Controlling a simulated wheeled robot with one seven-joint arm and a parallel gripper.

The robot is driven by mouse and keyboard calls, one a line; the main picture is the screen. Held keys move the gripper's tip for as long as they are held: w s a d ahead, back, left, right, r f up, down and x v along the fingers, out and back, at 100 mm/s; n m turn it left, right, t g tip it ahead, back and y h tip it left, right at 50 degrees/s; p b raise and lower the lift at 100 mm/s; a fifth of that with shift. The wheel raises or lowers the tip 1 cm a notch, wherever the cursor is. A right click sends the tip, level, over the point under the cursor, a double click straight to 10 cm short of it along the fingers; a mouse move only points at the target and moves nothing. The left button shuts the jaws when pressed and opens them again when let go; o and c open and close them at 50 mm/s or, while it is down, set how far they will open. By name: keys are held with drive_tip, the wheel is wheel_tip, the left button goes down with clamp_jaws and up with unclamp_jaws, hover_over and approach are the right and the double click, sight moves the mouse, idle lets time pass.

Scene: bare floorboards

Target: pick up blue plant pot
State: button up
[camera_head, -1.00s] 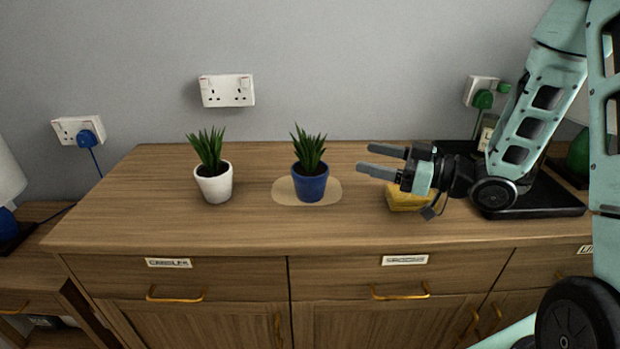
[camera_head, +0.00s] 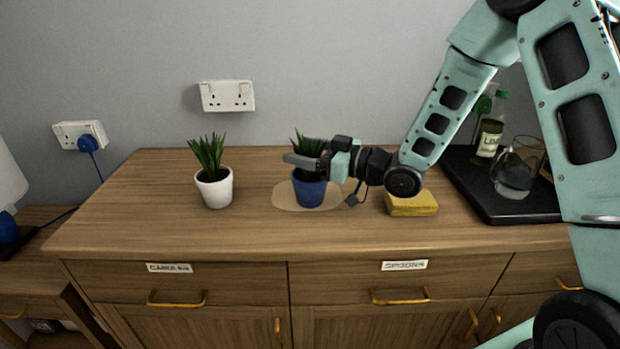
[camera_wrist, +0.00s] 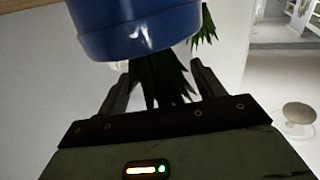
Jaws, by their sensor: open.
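The blue plant pot (camera_head: 309,192) with a spiky green plant stands upright on a pale oval mat (camera_head: 281,199) on the wooden cabinet top. My gripper (camera_head: 305,162) is at the plant, level with the leaves just above the pot's rim, reaching in from the right. It hides part of the leaves and rim. In the wrist view the blue pot (camera_wrist: 135,25) fills the top, and the leaves lie between the two open fingers (camera_wrist: 160,88). I cannot tell whether the fingers touch the plant or pot.
A white plant pot (camera_head: 214,190) stands to the left. A yellow sponge-like block (camera_head: 412,204) lies to the right below my arm. A black tray (camera_head: 490,205) holds a green bottle (camera_head: 488,138) and a glass jug (camera_head: 514,172). The cabinet's front strip is clear.

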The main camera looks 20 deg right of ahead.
drive_tip(key=shift+w+a, duration=0.35)
clamp_jaws()
drive_tip(key=shift+r, duration=0.1)
